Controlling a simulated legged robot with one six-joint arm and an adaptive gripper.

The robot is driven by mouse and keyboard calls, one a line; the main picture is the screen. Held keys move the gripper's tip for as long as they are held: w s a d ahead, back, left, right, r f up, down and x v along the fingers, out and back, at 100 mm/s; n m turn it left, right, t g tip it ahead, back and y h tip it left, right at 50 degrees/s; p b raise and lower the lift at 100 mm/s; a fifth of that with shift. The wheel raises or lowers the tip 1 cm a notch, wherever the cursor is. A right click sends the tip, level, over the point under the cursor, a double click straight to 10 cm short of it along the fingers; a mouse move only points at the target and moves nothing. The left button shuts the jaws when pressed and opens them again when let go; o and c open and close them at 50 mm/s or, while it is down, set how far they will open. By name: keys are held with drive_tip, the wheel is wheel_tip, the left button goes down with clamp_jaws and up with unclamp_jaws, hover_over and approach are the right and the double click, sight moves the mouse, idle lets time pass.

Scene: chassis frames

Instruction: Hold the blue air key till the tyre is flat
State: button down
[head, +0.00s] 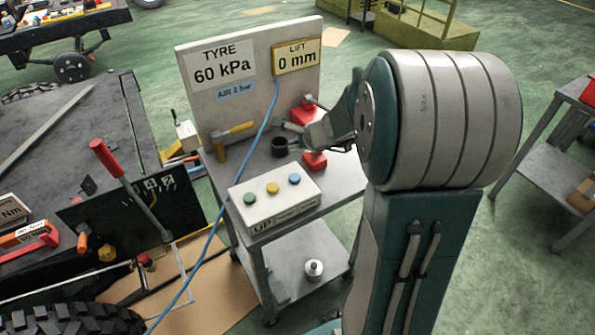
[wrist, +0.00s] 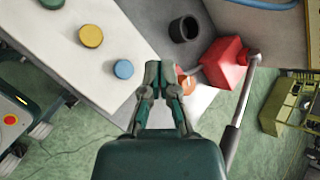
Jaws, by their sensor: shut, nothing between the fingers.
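The blue air key (head: 294,179) is the right one of three round buttons on a white control box (head: 262,215). It also shows in the wrist view (wrist: 123,69), left of my fingertips. My gripper (wrist: 165,68) is shut and empty, apart from the blue key, over the bench by the box's end. In the head view my gripper (head: 283,126) is partly hidden and lies beyond the box. The sign on the white panel (head: 218,72) reads TYRE 60 kPa. A black tyre (head: 75,320) shows at the bottom left; whether it is the one measured I cannot tell.
Green (head: 250,198) and yellow (head: 272,188) buttons share the box. A blue hose (head: 215,225) runs down past the box. The LIFT sign (head: 297,55) reads 0 mm.

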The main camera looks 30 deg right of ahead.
sight(293, 174)
drive_tip(key=shift+m, duration=0.3)
drive_tip(key=shift+w+d+f, duration=0.1)
drive_tip(key=shift+d+f, duration=0.05)
drive_tip(key=shift+f, duration=2.25)
drive_tip(key=shift+w+d+f, duration=0.1)
drive_tip(key=shift+d+f, duration=0.05)
drive_tip(key=shift+f, duration=2.2)
drive_tip(key=shift+s+f, duration=0.1)
drive_tip(key=shift+f, duration=0.2)
drive_tip(key=shift+f, duration=0.55)
idle(2.1)
